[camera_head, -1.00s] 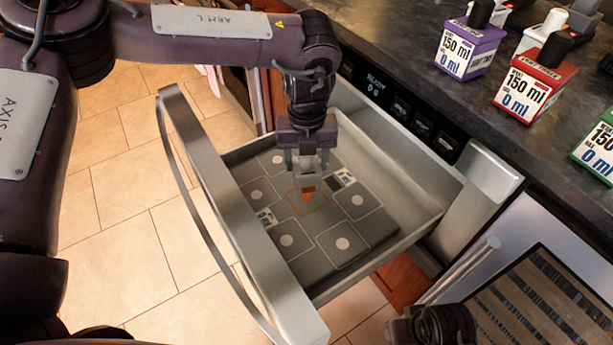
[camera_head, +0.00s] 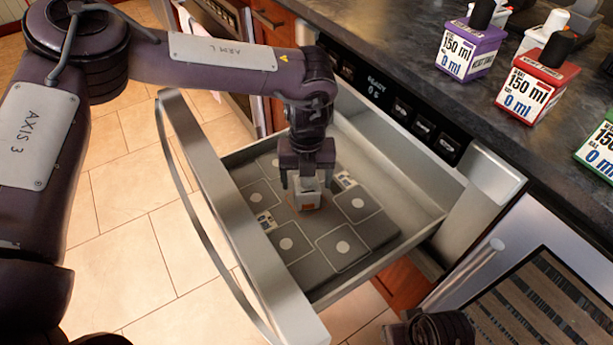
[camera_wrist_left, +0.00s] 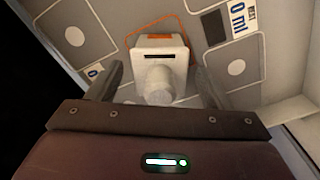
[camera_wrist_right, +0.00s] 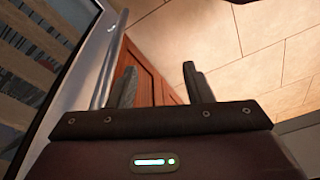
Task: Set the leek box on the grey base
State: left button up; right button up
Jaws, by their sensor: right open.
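A small white box (camera_head: 308,201) with an orange face and a pale knob on top stands in the open drawer, on the grey base (camera_head: 343,245). I cannot read its label, so I cannot confirm it is the leek box. In the left wrist view the box (camera_wrist_left: 160,45) sits upright within an orange outline. My left gripper (camera_head: 306,188) is open above it, with its fingers (camera_wrist_left: 158,85) either side of the knob and gaps on both sides. My right gripper (camera_wrist_right: 158,85) is open and empty, away from the box.
The drawer front (camera_head: 225,205) and its side walls surround the base. Purple (camera_head: 467,48), red (camera_head: 537,88) and green (camera_head: 600,150) boxes stand on the dark counter. A metal handle (camera_head: 470,265) is near my right arm.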

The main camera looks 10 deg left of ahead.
pick_arm(q)
notch_tip(320, 180, up, 12)
jog(key=shift+f+p, duration=0.15)
jog(key=shift+p, duration=0.8)
jog(key=shift+r, duration=0.35)
pick_arm(e)
jog(key=shift+s+d+r+m+g+h, duration=0.1)
jog(key=shift+s+d+m+g+h, duration=0.15)
jog(key=shift+d, duration=0.35)
jog(key=shift+s+d+r+m+g+h, duration=0.15)
jog(key=shift+s+d+g, duration=0.2)
jog(key=shift+d, duration=0.2)
jog(key=shift+w+a, duration=0.1)
